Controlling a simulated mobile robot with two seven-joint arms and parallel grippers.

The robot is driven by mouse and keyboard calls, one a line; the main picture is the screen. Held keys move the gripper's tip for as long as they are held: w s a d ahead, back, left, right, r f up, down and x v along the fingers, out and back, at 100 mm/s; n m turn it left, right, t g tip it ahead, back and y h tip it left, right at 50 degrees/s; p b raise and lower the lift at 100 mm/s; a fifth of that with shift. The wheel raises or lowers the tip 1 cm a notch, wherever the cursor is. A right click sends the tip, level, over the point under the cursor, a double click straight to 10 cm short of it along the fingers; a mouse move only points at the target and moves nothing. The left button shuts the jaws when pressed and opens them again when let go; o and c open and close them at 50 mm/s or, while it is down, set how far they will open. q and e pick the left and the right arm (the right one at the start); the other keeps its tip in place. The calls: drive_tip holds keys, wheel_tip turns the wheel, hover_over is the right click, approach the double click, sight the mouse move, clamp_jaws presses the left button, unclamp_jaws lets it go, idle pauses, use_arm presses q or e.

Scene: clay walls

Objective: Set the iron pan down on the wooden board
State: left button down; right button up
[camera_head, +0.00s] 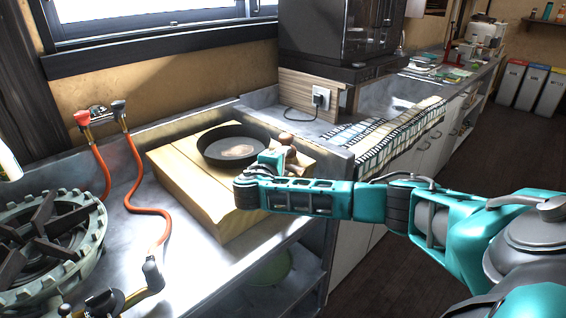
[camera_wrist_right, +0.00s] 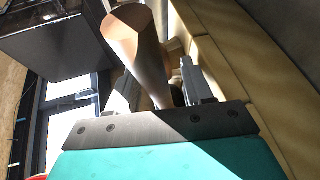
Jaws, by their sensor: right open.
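The black iron pan (camera_head: 222,153) is round and shallow and sits upright on the pale wooden board (camera_head: 190,188), towards its far side. A brown wooden piece (camera_head: 291,158), which looks like the pan's handle, shows at the pan's right beside my right gripper (camera_head: 272,160). In the wrist view, this brown handle (camera_wrist_right: 136,38) runs between the two fingers of my right gripper (camera_wrist_right: 160,88), which are apart. Whether either finger touches it I cannot tell. The board shows in the wrist view (camera_wrist_right: 225,75) at the right. My left gripper is not in view.
A gas burner (camera_head: 45,240) stands at the left, with red hoses (camera_head: 150,212) running over the metal counter. A dark oven (camera_head: 335,35) stands behind to the right. A checked cloth (camera_head: 395,137) lies on the counter right of the board.

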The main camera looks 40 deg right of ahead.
use_arm(q)
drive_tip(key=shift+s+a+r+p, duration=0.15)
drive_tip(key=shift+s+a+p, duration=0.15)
drive_tip(key=shift+p, duration=0.4)
use_arm(e)
drive_tip(key=v, duration=1.2)
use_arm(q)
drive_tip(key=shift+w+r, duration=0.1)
